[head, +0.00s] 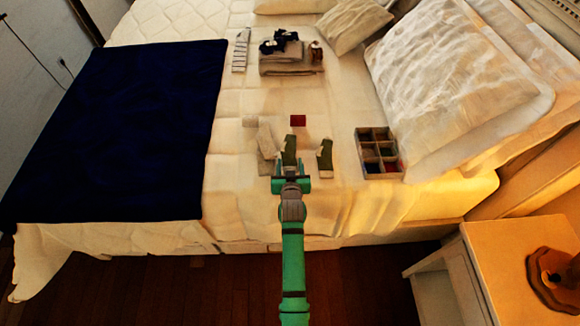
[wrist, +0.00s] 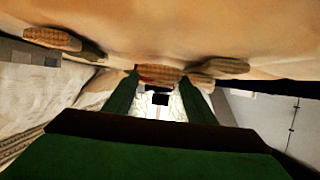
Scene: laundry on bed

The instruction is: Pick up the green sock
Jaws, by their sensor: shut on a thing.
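A green sock (head: 289,148) with a pale ribbed cuff lies near the front edge of the cream bed. My gripper (head: 289,170) is low at the bed, shut on the near part of this sock. In the wrist view the sock's ribbed end (wrist: 160,73) shows between the two green fingers; its lower part is mostly hidden. A second green sock (head: 325,156) lies apart to the right in the head view; it shows at the upper left of the wrist view (wrist: 52,38). I cannot tell whether the held sock is clear of the bed.
A pale sock (head: 267,140) lies close on the left. A small red item (head: 298,120) is farther back. A compartment box (head: 364,172) stands to the right. Folded cloths (head: 285,66) and pillows (head: 450,80) are at the back. A dark blue blanket (head: 110,130) covers the left.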

